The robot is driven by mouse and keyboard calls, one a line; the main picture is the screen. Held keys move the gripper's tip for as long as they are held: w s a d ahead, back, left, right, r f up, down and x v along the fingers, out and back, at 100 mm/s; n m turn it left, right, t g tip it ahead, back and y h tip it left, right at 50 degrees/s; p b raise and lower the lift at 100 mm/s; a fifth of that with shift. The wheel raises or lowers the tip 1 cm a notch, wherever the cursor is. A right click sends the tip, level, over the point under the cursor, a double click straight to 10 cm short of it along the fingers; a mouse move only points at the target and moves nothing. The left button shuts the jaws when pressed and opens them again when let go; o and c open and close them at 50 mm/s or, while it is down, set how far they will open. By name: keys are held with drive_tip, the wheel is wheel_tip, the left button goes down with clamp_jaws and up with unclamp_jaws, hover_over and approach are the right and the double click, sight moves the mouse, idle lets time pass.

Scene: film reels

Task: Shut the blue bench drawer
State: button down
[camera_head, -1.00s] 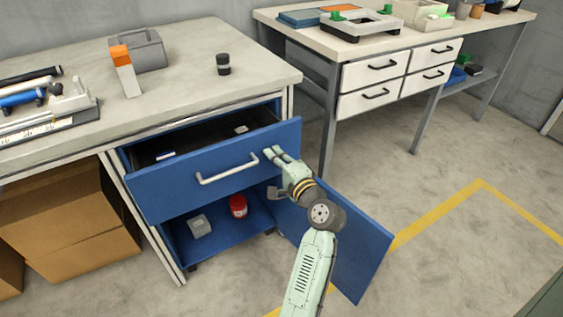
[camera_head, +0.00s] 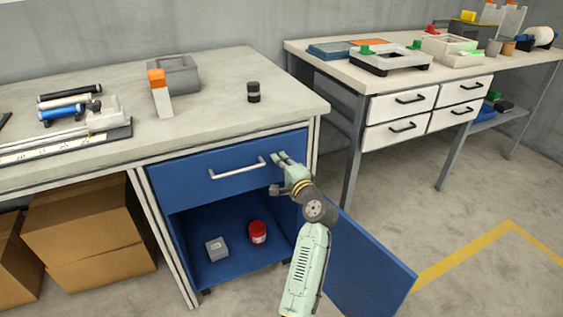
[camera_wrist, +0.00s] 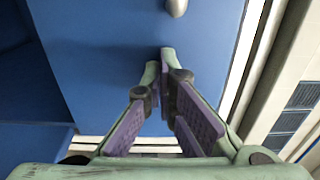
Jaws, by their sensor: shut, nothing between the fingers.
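The blue bench drawer (camera_head: 200,179) sits under the left workbench, its front about flush with the bench frame and no interior showing. Its pale bar handle (camera_head: 238,169) is on the front. My gripper (camera_head: 280,157) is at the right part of the drawer front, just right of the handle, with its fingers shut and empty. In the wrist view the fingertips (camera_wrist: 160,57) are together against or very close to the blue front (camera_wrist: 100,40), and a handle end (camera_wrist: 176,7) shows at the top. Whether they touch cannot be told.
Below the drawer is an open cupboard with a grey box (camera_head: 216,249) and a red jar (camera_head: 257,232). Its blue door (camera_head: 365,270) hangs open to the right, beside my arm. Cardboard boxes (camera_head: 90,225) stand left. A white-drawered bench (camera_head: 395,120) stands right.

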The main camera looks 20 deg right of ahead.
drive_tip(key=shift+w+r, duration=0.15)
drive_tip(key=shift+r, duration=0.1)
